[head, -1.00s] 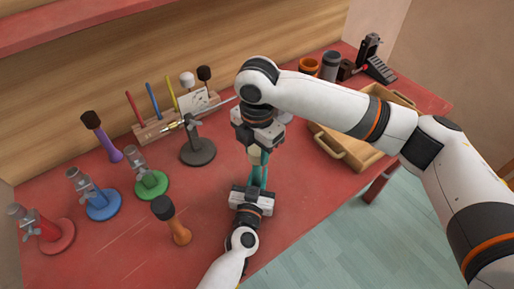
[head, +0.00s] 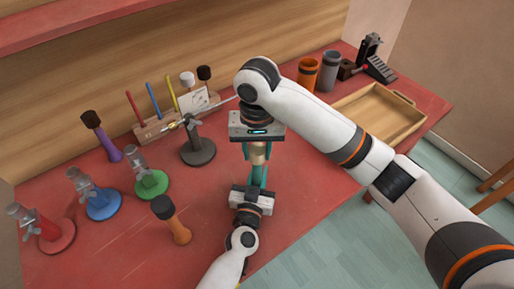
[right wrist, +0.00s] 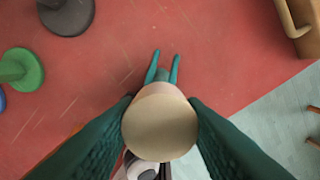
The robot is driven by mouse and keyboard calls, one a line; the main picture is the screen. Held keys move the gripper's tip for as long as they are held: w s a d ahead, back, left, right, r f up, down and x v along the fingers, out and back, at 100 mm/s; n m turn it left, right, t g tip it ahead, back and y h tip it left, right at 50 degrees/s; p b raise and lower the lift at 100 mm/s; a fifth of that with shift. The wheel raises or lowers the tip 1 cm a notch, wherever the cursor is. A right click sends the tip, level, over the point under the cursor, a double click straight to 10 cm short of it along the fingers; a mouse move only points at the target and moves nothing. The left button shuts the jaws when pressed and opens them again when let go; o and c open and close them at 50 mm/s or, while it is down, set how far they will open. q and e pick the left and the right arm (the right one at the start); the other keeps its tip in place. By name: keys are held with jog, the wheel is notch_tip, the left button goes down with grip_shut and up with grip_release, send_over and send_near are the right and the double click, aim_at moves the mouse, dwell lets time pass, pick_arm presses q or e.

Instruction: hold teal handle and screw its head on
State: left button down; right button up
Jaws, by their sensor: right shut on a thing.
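My right gripper (head: 258,152) points down from above and is shut on a cream-tan mallet head (right wrist: 160,128); the head also shows in the head view (head: 258,158). The head sits directly above the teal handle (head: 257,177), in line with it. Whether the thread is engaged cannot be seen. My left gripper (head: 256,180) comes from the front, with its teal fingers around the handle just below the head. The fingers and handle are similar in colour and hard to separate. In the right wrist view the head hides most of the handle.
A grey stand (head: 198,150) with a metal rod is left of the grippers. Green (head: 151,184), blue (head: 102,205) and red (head: 52,233) stands and an orange-handled mallet (head: 174,222) are farther left. A wooden tray (head: 385,112) and two cups lie right. The red tabletop between is clear.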

jog(key=shift+m, duration=0.5)
jog(key=o, duration=1.1)
jog(key=shift+r, duration=2.25)
jog(key=shift+c, duration=0.6)
